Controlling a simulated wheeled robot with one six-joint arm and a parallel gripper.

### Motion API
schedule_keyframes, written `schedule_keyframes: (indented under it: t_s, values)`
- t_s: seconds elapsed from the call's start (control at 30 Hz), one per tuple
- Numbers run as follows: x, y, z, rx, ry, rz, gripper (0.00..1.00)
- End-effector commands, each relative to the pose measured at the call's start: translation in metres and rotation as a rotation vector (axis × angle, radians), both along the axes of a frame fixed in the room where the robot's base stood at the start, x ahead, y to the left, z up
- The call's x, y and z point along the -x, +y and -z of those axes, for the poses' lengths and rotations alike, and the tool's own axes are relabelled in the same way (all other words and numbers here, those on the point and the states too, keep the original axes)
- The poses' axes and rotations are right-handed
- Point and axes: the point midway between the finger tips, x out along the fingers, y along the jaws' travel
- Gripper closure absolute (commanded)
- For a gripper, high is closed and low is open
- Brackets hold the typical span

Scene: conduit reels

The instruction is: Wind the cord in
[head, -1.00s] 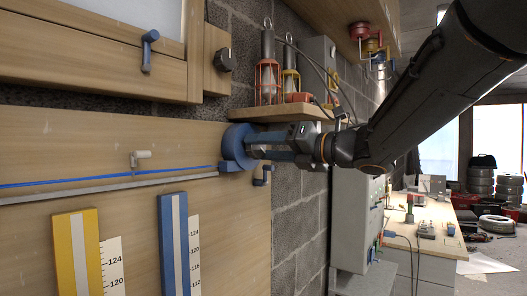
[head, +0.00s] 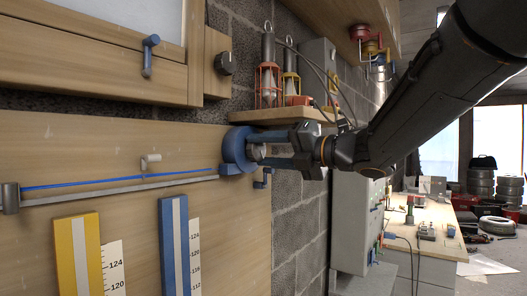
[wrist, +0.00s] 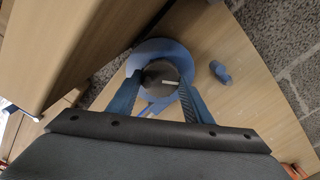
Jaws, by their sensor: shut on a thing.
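The blue reel (head: 236,150) is mounted on the wooden board, and also shows in the wrist view (wrist: 148,52). My gripper (head: 262,152) is shut on the round grey knob (wrist: 160,74) at the reel's centre, one finger on each side; a pale bar marks the knob's face. The blue cord (head: 110,181) runs left from the reel, stretched along a grey rail (head: 110,193). A grey cylindrical piece (head: 10,198) stands at the cord's left end, at the picture edge. A small white piece (head: 151,158) sits just above the cord.
A blue peg (head: 262,178) sticks out right below the reel. A shelf (head: 275,115) with caged lamps is close above my gripper. Yellow (head: 77,255) and blue (head: 174,245) upright strips with scales are below the cord. A workbench (head: 430,232) stands at right.

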Motion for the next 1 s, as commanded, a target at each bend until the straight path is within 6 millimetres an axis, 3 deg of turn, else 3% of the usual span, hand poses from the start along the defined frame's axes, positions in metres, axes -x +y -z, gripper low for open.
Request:
schedule_keyframes:
  t_s: [0.13,0.17,0.27,0.63,1.0]
  values:
    - [-0.001,-0.001,-0.002,-0.002,-0.003,0.003,0.77]
    - [-0.001,-0.001,-0.002,-0.002,-0.003,0.003,0.53]
    - [0.0,-0.001,-0.001,-0.001,-0.003,0.002,0.36]
    - [0.002,-0.004,0.0,0.0,-0.003,0.001,0.36]
    - [0.035,-0.048,0.001,0.0,-0.004,0.005,0.36]
